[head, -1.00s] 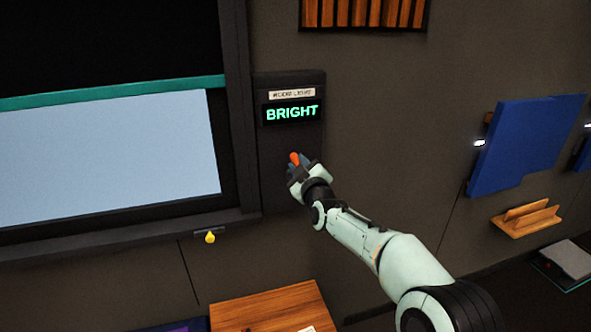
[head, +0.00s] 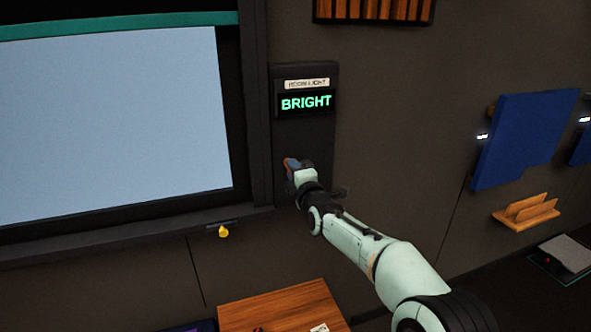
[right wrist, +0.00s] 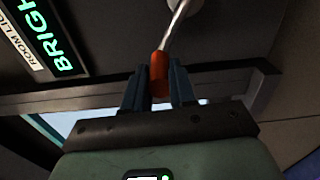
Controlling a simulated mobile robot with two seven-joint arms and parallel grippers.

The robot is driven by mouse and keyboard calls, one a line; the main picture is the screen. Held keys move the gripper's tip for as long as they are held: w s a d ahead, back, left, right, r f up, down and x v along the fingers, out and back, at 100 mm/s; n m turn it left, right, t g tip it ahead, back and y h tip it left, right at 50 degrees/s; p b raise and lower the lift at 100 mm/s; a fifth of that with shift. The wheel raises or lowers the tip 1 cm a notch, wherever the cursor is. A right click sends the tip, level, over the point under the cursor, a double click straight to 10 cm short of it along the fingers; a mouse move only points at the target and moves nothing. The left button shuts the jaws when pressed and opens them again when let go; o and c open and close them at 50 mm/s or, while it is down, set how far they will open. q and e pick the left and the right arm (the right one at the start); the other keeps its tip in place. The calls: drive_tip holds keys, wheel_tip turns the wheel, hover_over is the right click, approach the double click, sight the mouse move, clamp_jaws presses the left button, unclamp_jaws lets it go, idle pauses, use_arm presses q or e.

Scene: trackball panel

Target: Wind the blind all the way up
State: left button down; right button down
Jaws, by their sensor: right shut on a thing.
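The blind (head: 120,24) has a teal bottom edge and sits high in the dark window frame, with the pale pane (head: 110,120) bare below it. The crank's orange handle (right wrist: 159,75) hangs on a metal arm (right wrist: 175,28) in the right wrist view. My right gripper (right wrist: 160,90) is shut on the orange handle, one finger on each side. In the head view my right gripper (head: 290,168) is at the lower part of the dark panel, hiding most of the crank. My left gripper is not in view.
The panel (head: 307,130) carries a ROOM LIGHT label and a display (head: 306,102) reading BRIGHT. A yellow knob (head: 223,231) hangs below the sill. A wooden surface (head: 275,310) lies below. A blue board (head: 525,140) and wooden holder (head: 527,211) are at the right.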

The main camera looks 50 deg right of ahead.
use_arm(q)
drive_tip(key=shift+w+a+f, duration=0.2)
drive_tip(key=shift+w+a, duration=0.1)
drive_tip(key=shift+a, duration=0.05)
use_arm(e)
drive_tip(key=shift+w+a+f+n, duration=0.1)
drive_tip(key=shift+a+f+n, duration=0.15)
drive_tip(key=shift+f+n, duration=0.6)
drive_tip(key=shift+w+a+f+n, duration=0.15)
drive_tip(key=shift+f+n, duration=0.3)
drive_tip(key=shift+n, duration=0.7)
drive_tip(key=c, duration=0.9)
unclamp_jaws()
use_arm(q)
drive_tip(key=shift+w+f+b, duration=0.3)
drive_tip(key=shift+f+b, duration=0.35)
drive_tip(key=shift+b, duration=0.4)
use_arm(e)
drive_tip(key=v, duration=1.3)
drive_tip(key=shift+s+a, duration=0.1)
drive_tip(key=shift+s, duration=0.1)
